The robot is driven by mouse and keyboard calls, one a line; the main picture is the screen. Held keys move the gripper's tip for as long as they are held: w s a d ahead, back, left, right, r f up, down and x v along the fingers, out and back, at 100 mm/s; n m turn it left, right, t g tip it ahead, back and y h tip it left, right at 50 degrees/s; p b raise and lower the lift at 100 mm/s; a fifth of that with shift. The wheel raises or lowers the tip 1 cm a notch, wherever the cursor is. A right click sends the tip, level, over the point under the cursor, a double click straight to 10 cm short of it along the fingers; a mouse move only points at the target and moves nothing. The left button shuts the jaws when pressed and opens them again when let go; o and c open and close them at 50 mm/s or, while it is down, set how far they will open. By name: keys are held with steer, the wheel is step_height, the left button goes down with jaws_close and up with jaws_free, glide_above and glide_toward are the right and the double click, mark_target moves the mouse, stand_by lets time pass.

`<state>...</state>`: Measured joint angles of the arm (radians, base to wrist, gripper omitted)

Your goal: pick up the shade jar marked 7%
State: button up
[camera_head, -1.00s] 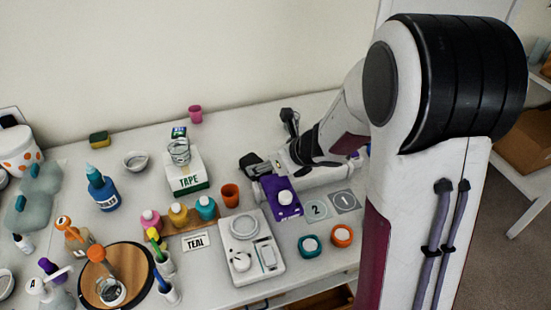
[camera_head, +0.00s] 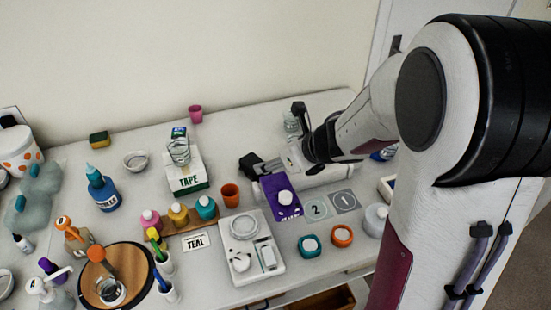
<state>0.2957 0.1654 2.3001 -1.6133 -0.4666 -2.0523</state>
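No 7% mark is legible in the head view, so I cannot tell which jar carries it. A teal jar (camera_head: 310,246) and an orange jar (camera_head: 342,236), both with white tops, stand at the front right of the table. Pink (camera_head: 150,220), yellow (camera_head: 178,214) and teal (camera_head: 206,208) bottles stand on a wooden rack behind a TEAL card (camera_head: 196,241). My gripper (camera_head: 250,164) is low over the table, pointing left, right of the TAPE box (camera_head: 187,176) and behind the purple card (camera_head: 280,196). Its finger opening is too small to judge.
A white scale (camera_head: 250,262) stands at the front middle, with an orange cup (camera_head: 230,195) behind it. Discs marked 2 (camera_head: 316,209) and 1 (camera_head: 344,201) lie to the right. A clear jar (camera_head: 291,122) stands behind my arm. My arm hides part of the right side.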

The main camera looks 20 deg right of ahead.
steer(key=shift+w+d+r+m+h, duration=0.15)
steer(key=shift+d+r+m+h, duration=0.15)
steer(key=shift+r+m, duration=0.2)
steer(key=s+d+r+m+t+h, duration=0.1)
steer(key=s+d+r+m+h, duration=0.25)
steer(key=r+m, duration=0.45)
steer(key=s+d+r+m+t+h, duration=0.1)
steer(key=s+d+r+m+h, duration=0.25)
steer(key=m, duration=0.95)
steer(key=s+a+m+g+y, duration=0.1)
steer(key=s+a+m, duration=0.2)
steer(key=s+m, duration=0.3)
steer(key=s+a+f+m+g+y, duration=0.1)
steer(key=s+a+m+g, duration=0.1)
steer(key=s+a+m, duration=0.2)
steer(key=s+a+f+m+g+y, duration=0.1)
steer(key=s+a+m+y, duration=0.1)
steer(key=s+m, duration=0.6)
steer(key=s+a, duration=0.1)
steer(key=s, duration=0.2)
steer(key=shift+a+f+m+g, duration=0.15)
steer(key=shift+a+m+g, duration=0.1)
steer(key=shift+m+g, duration=0.05)
steer(key=shift+c, duration=0.6)
